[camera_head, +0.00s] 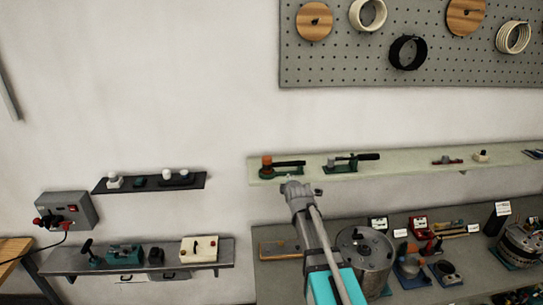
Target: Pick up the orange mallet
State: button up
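A small tool with an orange-brown upright piece (267,161) and a dark handle pointing right lies at the left end of the pale wall shelf (400,164). It has green parts beneath it. It may be the orange mallet, but it is too small to be sure. My gripper (297,187) is just in front of the shelf edge, below and slightly right of this tool, with a visible gap in the picture. Whether its fingers are open is too small to tell. Nothing is visibly held.
A green tool with a dark handle (352,161) lies to the right on the shelf. A lower bench holds a metal drum (364,258) and several small tools. A dark shelf (150,183) and a grey control box (66,212) are at left. A pegboard (440,60) hangs above.

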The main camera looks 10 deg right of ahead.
aim_at(284, 165)
jog(key=shift+n+t, duration=0.6)
jog(key=shift+n, duration=0.1)
jog(key=r, duration=0.1)
jog(key=w+r, duration=0.1)
jog(key=w+r+p, duration=0.1)
jog(key=r, duration=0.1)
jog(key=shift+f, duration=0.1)
jog(key=b+x, duration=0.2)
jog(key=x, duration=0.6)
jog(key=shift+w+f+b, duration=0.1)
jog(key=shift+b, duration=0.2)
jog(key=shift+w, duration=0.15)
jog(key=shift+d+r+b+x, duration=0.15)
jog(key=shift+b+x, duration=0.2)
jog(key=shift+x, duration=0.95)
jog(key=shift+d+r+b+x, duration=0.15)
jog(key=shift+b+x, duration=0.15)
jog(key=shift+x, duration=1.05)
